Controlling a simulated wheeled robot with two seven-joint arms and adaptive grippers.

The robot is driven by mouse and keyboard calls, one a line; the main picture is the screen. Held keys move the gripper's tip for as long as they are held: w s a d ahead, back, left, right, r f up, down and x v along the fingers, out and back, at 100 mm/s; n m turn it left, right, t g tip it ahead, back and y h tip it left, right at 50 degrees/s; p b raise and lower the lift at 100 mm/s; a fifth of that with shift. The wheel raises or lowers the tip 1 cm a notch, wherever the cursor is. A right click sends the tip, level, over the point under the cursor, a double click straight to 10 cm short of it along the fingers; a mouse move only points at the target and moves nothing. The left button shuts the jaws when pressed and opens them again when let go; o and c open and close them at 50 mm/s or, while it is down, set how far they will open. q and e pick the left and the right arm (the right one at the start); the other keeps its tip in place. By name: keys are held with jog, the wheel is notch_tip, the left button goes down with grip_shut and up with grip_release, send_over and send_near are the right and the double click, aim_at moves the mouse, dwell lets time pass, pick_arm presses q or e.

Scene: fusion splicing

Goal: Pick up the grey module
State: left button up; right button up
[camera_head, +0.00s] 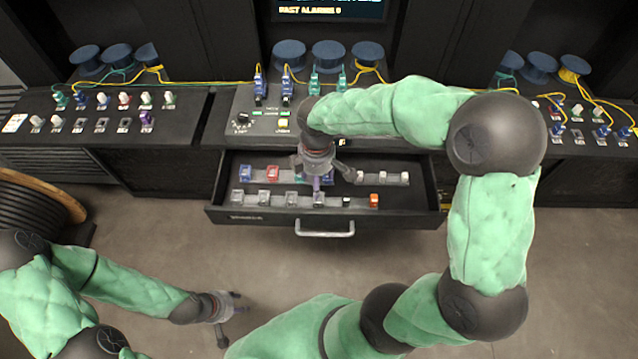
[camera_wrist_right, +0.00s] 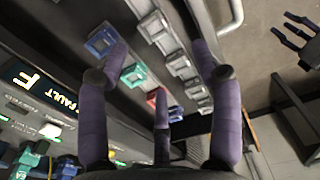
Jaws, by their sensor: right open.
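Several grey modules stand in the front row of the open drawer, among them one at the left end (camera_head: 237,196) and one (camera_head: 291,198) nearer my right gripper. In the right wrist view a row of grey modules (camera_wrist_right: 178,65) runs between the fingers and past the right finger. I cannot tell which one is meant. My right gripper (camera_head: 318,178) points down over the drawer, with its fingers spread and empty; its purple fingers (camera_wrist_right: 160,62) show apart in the wrist view. My left gripper (camera_head: 230,306) is open and empty, low over the floor in front of the drawer.
The drawer also holds a blue module (camera_head: 245,173), a red module (camera_head: 272,173), an orange piece (camera_head: 374,201) and small white pieces (camera_head: 381,176). A green module (camera_wrist_right: 133,75) is partly hidden in the head view. The drawer handle (camera_head: 325,229) faces open floor.

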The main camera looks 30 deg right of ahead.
jog(key=b, duration=0.2)
send_over(319, 201)
jog(key=f, duration=0.6)
jog(key=shift+w, duration=0.4)
notch_tip(319, 201, down, 5)
jog(key=shift+r+b, duration=0.1)
jog(key=shift+b, duration=0.85)
pick_arm(q)
jog(key=f, duration=0.3)
jog(key=shift+w+d+f, duration=0.25)
jog(key=shift+w+f, duration=0.05)
jog(key=shift+f, duration=0.05)
pick_arm(e)
jog(key=c, duration=1)
